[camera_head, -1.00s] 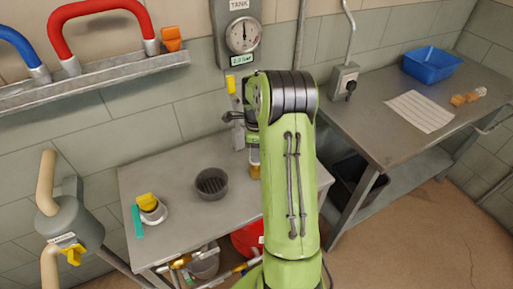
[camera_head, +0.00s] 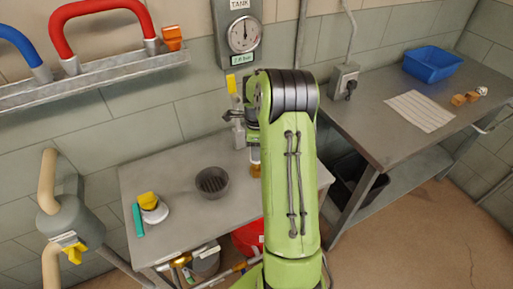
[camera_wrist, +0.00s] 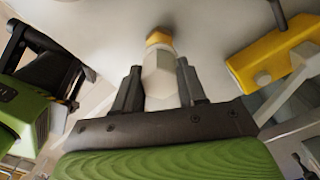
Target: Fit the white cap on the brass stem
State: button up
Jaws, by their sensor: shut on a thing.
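My gripper (camera_wrist: 160,88) is shut on the white cap (camera_wrist: 158,76), a pale faceted piece between its two dark fingers in the wrist view. The brass stem (camera_wrist: 158,38) shows as a short orange-brown piece right at the cap's far end. I cannot tell whether the cap only touches it or sits over it. In the head view, a small brass piece (camera_head: 255,169) shows just left of my green arm, above the metal table. My arm hides most of my gripper and the cap there.
A yellow handle (camera_wrist: 275,60) is close to the right of my gripper in the wrist view. The metal table (camera_head: 200,225) holds a dark round cup (camera_head: 212,183), a white-and-yellow piece (camera_head: 152,207) and a teal strip (camera_head: 138,220). A gauge (camera_head: 243,34) hangs on the wall.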

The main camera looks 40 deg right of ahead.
jog(key=shift+f+b, duration=0.75)
jog(key=shift+f, duration=0.25)
jog(key=shift+f, duration=0.15)
jog(key=shift+f+b, duration=0.3)
jog(key=shift+b, duration=0.05)
jog(key=shift+f+b, duration=0.45)
jog(key=shift+f, duration=0.25)
dwell(1.1)
dwell(0.4)
jog(key=o, duration=1.2)
jog(key=shift+o, duration=0.2)
jog(key=o, duration=0.3)
